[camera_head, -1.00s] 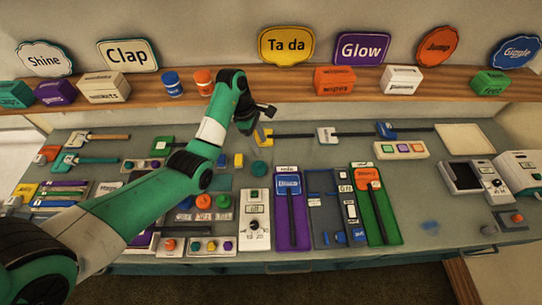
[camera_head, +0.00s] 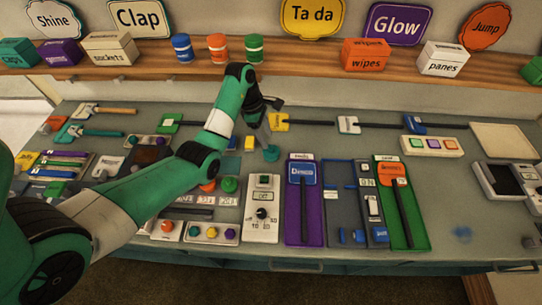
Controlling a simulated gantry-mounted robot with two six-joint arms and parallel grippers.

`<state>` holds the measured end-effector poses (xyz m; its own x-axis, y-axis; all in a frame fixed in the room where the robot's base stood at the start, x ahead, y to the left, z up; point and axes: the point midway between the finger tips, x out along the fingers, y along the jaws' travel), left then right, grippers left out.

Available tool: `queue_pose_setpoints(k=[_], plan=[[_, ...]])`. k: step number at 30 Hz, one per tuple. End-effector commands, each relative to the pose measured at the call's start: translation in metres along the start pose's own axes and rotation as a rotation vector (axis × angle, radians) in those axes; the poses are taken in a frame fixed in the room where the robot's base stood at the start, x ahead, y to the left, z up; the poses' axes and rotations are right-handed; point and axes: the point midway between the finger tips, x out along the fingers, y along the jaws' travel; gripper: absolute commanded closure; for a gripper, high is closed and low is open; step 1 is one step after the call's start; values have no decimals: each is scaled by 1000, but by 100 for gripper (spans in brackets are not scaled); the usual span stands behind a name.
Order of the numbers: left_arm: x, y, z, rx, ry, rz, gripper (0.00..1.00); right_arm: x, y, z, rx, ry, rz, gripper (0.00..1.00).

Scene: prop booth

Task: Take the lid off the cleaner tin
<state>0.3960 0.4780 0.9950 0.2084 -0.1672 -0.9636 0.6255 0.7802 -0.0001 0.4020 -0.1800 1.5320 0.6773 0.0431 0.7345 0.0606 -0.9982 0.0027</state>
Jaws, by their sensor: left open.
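Three tins with white label bands stand on the wooden shelf: a blue one (camera_head: 182,48), an orange one (camera_head: 217,48) and a green one (camera_head: 254,48). Their print is too small to read, so I cannot tell which is the cleaner tin. All three look upright and have coloured tops. My left gripper (camera_head: 268,112) is open, below and in front of the green tin, above the back of the bench. It appears apart from the tins and empty. My right gripper is not in view.
The shelf (camera_head: 300,62) also carries a sockets box (camera_head: 109,48), a wipes box (camera_head: 366,55) and a panes box (camera_head: 443,58). Signs stand behind them. The bench below is crowded with panels, sliders and buttons. A teal round-topped piece (camera_head: 271,153) lies below my left gripper.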

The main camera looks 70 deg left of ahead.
Motion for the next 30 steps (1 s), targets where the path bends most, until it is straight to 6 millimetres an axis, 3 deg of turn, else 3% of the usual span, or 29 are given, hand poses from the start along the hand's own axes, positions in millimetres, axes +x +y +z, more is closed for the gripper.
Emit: queue_pose_setpoints(k=[2, 12, 19, 28, 30], plan=[[0, 0, 0, 0, 0, 0, 43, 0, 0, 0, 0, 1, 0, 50], [50, 1, 0, 1, 0, -2, 43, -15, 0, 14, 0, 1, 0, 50], [50, 1, 1, 1, 0, -1, 43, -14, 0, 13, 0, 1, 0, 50], [50, 1, 1, 1, 0, 0, 95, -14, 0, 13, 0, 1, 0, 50], [50, 1, 1, 1, 0, 0, 100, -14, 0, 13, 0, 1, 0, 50]])
